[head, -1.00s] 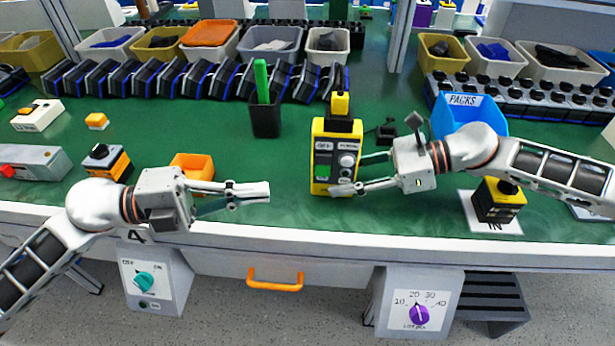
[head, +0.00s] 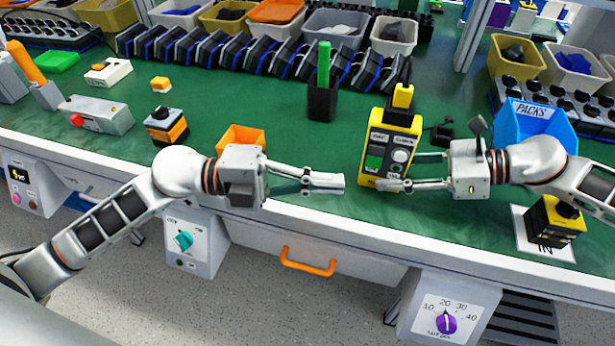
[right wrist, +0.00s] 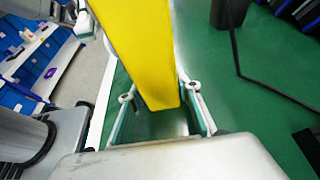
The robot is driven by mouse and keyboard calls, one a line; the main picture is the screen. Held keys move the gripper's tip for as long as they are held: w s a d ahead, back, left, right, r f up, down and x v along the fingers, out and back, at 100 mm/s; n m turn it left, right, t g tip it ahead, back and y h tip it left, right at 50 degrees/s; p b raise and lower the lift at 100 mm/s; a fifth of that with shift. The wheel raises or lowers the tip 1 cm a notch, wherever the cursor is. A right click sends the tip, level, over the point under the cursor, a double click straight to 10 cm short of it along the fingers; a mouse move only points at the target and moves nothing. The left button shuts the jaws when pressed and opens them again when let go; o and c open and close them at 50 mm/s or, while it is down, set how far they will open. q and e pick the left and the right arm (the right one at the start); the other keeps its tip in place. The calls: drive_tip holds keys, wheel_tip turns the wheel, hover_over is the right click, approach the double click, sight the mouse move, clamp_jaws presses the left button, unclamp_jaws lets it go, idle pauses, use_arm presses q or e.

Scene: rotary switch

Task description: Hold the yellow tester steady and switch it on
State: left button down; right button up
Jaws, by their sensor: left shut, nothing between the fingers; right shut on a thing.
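The yellow tester (head: 391,148) stands upright on the green bench. Its black-framed face has a small green panel (head: 373,162) and a grey round knob (head: 400,156). My right gripper (head: 398,171) is shut on the tester from the right, its lower finger across the bottom of the face. In the right wrist view the tester's yellow body (right wrist: 142,45) sits between my fingers. My left gripper (head: 328,182) is shut and empty, its fingertips a little left of the tester's lower left edge, apparently apart from it. The knob's exact setting is too small to read.
An orange open bin (head: 242,140) lies behind my left gripper. A black holder (head: 322,100) with a green stick stands behind, left of the tester. A blue PACKS bin (head: 537,128) and a yellow-black block (head: 553,222) are at right. The bench's front edge runs just below both grippers.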

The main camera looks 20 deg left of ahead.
use_arm(q)
drive_tip(key=x, duration=0.3)
drive_tip(key=shift+w+d+r, duration=0.1)
drive_tip(key=shift+d, duration=0.2)
drive_tip(key=w, duration=0.3)
drive_tip(key=shift+d+f, duration=0.3)
drive_tip(key=shift+d, duration=0.05)
drive_tip(key=shift+w+f, duration=0.1)
drive_tip(key=shift+w, duration=0.5)
drive_tip(key=shift+w+f+m, duration=0.15)
drive_tip(key=shift+w+m, duration=0.15)
drive_tip(key=shift+m, duration=0.1)
wheel_tip(320, 180, up, 10)
